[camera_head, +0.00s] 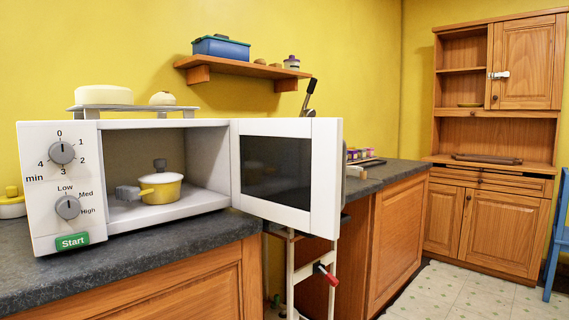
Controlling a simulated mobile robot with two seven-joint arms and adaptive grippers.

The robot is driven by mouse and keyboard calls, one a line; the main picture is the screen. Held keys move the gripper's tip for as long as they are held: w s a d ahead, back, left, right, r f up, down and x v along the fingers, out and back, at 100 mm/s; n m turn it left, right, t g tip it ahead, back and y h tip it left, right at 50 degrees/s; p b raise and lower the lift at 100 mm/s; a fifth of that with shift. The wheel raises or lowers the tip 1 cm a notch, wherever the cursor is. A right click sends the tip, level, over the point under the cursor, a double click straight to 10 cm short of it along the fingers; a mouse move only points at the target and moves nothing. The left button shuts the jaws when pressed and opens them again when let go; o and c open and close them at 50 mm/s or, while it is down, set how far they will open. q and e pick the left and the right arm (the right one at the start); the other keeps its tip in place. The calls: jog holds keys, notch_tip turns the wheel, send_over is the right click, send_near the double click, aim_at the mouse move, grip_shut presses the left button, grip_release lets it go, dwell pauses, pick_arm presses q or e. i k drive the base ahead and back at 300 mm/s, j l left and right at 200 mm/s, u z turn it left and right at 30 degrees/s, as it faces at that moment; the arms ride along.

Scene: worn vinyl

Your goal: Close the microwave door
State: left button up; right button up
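A white microwave (54,220) stands on the dark counter at the left. Its door (327,180), with a dark window, is wide open and swung out to the right, hinged at the right side of the opening. The knobs and the green start button (72,242) are on the left front panel. Neither of my grippers is in view.
The dark countertop (150,258) runs under the microwave, with a gap before a second wooden counter (395,235). A white frame with a red-ended part (325,272) stands in that gap below the door. A wooden cupboard (490,220) and a blue chair (557,240) are at the right. Tiled floor is free there.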

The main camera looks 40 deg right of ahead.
aim_at(290, 172)
jog(key=i+l+u, duration=0.1)
jog(key=l, duration=0.45)
jog(key=i+l+u, duration=0.1)
jog(key=l, duration=0.45)
jog(key=i+l+u, duration=0.1)
jog(key=l, duration=0.45)
jog(key=i+l, duration=0.1)
jog(key=l, duration=0.45)
jog(key=u, duration=0.05)
